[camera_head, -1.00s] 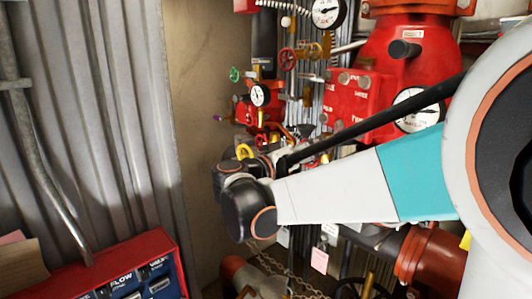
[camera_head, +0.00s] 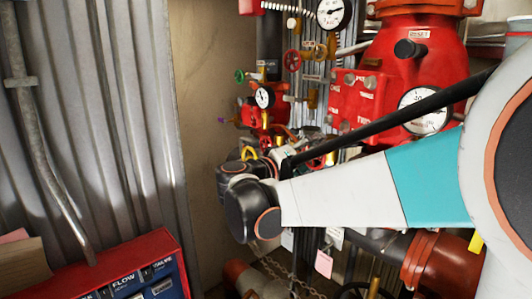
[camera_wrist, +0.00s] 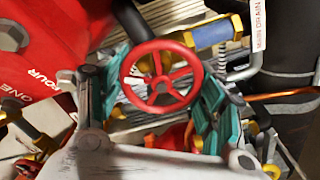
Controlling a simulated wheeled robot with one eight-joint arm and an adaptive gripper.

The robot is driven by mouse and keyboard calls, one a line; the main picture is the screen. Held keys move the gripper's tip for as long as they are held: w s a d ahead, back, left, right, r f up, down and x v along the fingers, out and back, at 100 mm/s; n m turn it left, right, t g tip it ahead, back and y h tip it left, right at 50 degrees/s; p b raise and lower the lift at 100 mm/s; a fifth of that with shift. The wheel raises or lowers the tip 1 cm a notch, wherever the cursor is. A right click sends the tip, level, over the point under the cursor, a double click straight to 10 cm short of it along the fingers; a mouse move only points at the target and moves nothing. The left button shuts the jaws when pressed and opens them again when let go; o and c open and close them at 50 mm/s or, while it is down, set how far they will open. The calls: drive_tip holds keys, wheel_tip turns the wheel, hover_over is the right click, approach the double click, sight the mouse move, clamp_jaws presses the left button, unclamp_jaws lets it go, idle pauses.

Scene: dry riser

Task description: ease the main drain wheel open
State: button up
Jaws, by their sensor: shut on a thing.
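The red spoked main drain wheel (camera_wrist: 161,87) is in the middle of the wrist view, with a white MAIN DRAIN label (camera_wrist: 259,25) on the dark pipe to its upper right. My gripper (camera_wrist: 152,90) has one finger on each side of the wheel and is shut on its rim. The exact contact points are hard to see. In the head view my wrist and forearm cover most of this spot, and the gripper is largely hidden behind them.
A large red valve body (camera_head: 412,60) with a gauge (camera_head: 424,110) stands behind my arm. Smaller valves and gauges (camera_head: 264,97) crowd the wall near my gripper. A red case (camera_head: 172,245) sits at lower left. A brass-ended blue fitting (camera_wrist: 210,34) is close above the wheel.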

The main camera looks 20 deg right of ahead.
drive_tip(key=o, duration=1.1)
